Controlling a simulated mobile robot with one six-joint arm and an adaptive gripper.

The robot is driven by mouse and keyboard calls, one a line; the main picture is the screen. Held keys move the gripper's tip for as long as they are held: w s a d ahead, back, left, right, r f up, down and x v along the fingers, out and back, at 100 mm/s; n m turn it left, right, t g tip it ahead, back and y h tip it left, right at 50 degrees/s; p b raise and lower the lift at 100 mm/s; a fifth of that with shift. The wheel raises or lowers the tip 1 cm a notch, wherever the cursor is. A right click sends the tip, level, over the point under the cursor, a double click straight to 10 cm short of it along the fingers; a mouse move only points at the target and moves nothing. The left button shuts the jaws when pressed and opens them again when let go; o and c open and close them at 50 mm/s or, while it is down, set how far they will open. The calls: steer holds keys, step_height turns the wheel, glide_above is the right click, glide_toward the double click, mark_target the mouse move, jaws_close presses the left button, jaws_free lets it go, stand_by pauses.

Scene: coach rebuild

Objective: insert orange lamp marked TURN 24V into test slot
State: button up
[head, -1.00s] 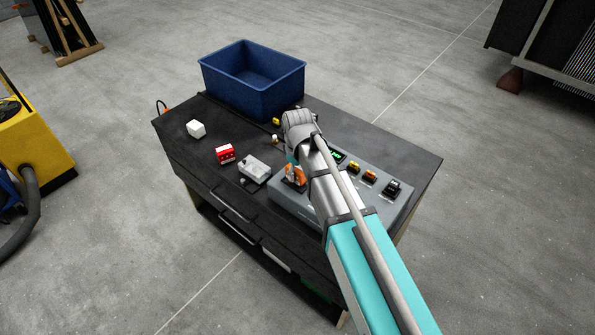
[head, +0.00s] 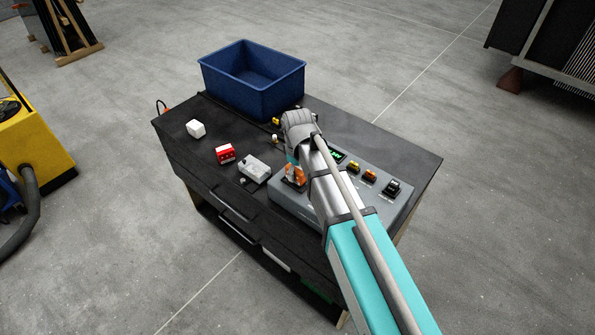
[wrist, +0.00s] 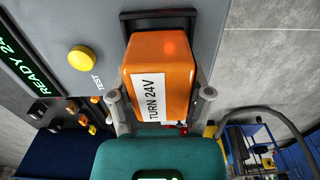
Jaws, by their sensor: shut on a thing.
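The orange lamp (wrist: 165,55) fills the middle of the wrist view, with a white label reading TURN 24V. My gripper (wrist: 161,97) is shut on it, one finger on each side. The black test slot (wrist: 130,22) shows as a dark frame behind the lamp's far end, on the grey test unit. The lamp overlaps the slot; I cannot tell how deep it sits. In the head view the orange lamp (head: 297,174) shows beside my arm at the left end of the grey test unit (head: 285,200). My arm hides much of the gripper there.
A yellow button (wrist: 82,58) marked TEST and a green READY 24 display (wrist: 20,55) are on the unit. A white block (head: 196,128), a red lamp (head: 225,153) and a grey-white part (head: 255,167) lie left on the bench. A blue bin (head: 225,88) stands behind.

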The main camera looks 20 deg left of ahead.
steer(key=shift+f+b, duration=0.6)
steer(key=o, duration=0.9)
steer(key=shift+o, duration=0.2)
steer(key=shift+r, duration=0.1)
steer(key=shift+r+p, duration=5.5)
steer(key=shift+p, duration=0.1)
steer(key=s+d+f+m+b, duration=0.1)
steer(key=d+m, duration=0.3)
steer(key=d, duration=0.8)
steer(key=s+d+f+m+b, duration=0.2)
steer(key=d+m, duration=0.3)
steer(key=d, duration=0.7)
steer(key=s+d+f+m+b, duration=0.1)
steer(key=d+m, duration=0.3)
steer(key=d, duration=0.8)
steer(key=shift+s+d+f+m+b, duration=0.25)
steer(key=shift+s+f+m+b, duration=0.1)
steer(key=shift+s, duration=0.5)
